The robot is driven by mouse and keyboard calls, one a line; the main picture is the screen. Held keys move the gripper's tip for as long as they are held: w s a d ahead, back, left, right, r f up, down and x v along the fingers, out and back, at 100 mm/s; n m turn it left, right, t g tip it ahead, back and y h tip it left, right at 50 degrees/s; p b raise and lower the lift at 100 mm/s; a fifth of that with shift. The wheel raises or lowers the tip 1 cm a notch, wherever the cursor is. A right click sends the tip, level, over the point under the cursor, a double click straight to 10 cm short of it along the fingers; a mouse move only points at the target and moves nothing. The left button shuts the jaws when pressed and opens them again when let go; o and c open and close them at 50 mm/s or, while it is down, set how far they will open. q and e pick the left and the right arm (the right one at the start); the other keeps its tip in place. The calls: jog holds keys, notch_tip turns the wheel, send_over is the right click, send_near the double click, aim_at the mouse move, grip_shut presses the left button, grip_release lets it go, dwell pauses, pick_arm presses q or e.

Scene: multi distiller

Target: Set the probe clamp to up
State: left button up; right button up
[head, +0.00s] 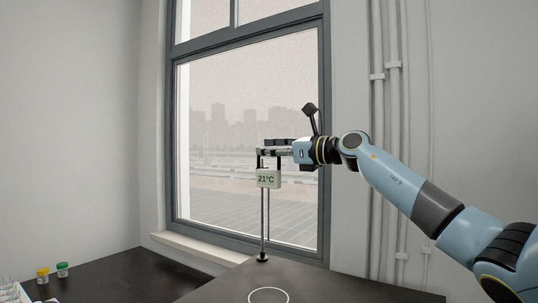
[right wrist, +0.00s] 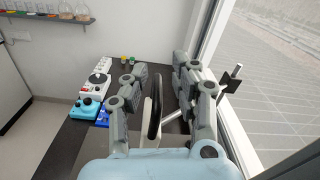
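The probe stand shows in the head view as a thin upright rod (head: 264,222) with a white display box (head: 268,179) reading 21°C. My right gripper (head: 268,147) is level at the top of the stand, just above the display. In the right wrist view, the right gripper (right wrist: 158,92) has its fingers apart. A dark, narrow upright piece (right wrist: 152,108) shows between them; contact cannot be told. A metal bar with a black end piece (right wrist: 231,78) sticks out to the right. The clamp itself is largely hidden by the gripper. My left gripper is not in view.
A dark worktop (head: 310,287) with a white ring mark lies below. Yellow-capped (head: 42,275) and green-capped (head: 62,269) jars stand at the left. Blue and white devices (right wrist: 90,103) sit on the bench. The window (head: 245,130) is close behind the stand.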

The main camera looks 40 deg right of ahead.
jog(key=shift+o, duration=0.2)
jog(key=shift+f, duration=0.25)
jog(key=shift+s+d, duration=0.1)
jog(key=shift+s, duration=0.1)
jog(key=v, duration=0.7)
dwell(0.3)
